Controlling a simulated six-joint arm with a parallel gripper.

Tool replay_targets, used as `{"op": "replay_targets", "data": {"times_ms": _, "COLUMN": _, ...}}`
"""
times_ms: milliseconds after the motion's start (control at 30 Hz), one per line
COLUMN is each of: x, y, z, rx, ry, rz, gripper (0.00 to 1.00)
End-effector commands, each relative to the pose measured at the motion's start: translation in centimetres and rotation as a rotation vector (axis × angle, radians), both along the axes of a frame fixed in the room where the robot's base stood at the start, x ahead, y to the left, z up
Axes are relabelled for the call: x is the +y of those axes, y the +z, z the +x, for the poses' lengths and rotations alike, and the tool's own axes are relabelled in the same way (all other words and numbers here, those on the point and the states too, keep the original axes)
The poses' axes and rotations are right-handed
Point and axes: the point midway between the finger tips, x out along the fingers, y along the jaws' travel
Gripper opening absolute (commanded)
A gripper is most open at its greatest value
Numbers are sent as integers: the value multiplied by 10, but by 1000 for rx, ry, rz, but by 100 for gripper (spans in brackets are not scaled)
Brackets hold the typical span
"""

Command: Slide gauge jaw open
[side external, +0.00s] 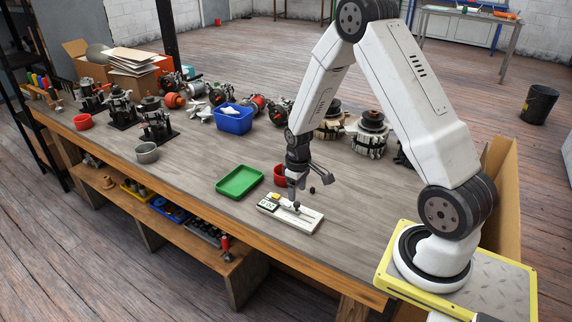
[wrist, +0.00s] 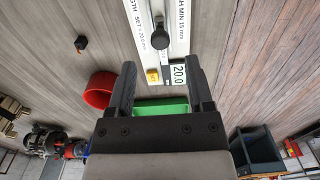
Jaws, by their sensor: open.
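The gauge (side external: 305,219) is a pale flat block lying near the table's front edge. In the wrist view its white face (wrist: 177,20) carries printed text, a display (wrist: 179,75) reading 20.0 and a yellow button (wrist: 152,76). A black round knob (wrist: 160,39) stands up from it; the knob (side external: 297,206) also shows in the side view. My gripper (side external: 302,188) points down just above the gauge. In the wrist view my gripper (wrist: 161,66) is open, with the display and yellow button showing between its fingers. The knob appears just beyond the fingertips, apart from them.
A green tray (side external: 240,181) lies left of the gauge and a red bowl (side external: 279,176) stands behind my gripper. A small dark part (wrist: 82,42) lies on the table nearby. A blue bin (side external: 233,119) and several alternator parts stand farther back. The table right of the gauge is clear.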

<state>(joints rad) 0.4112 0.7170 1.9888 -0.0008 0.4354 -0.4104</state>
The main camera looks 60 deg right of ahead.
Motion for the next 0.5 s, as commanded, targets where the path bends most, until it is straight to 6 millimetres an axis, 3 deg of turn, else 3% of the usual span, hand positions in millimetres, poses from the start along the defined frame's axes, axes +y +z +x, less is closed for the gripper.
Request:
{"op": "replay_targets", "data": {"times_ms": 233, "x": 0, "y": -26, "z": -1, "rx": 3, "ry": 0, "rz": 1, "gripper": 67}}
{"op": "replay_targets", "data": {"times_ms": 500, "x": 0, "y": -39, "z": 0, "rx": 0, "ry": 0, "rz": 0, "gripper": 67}}
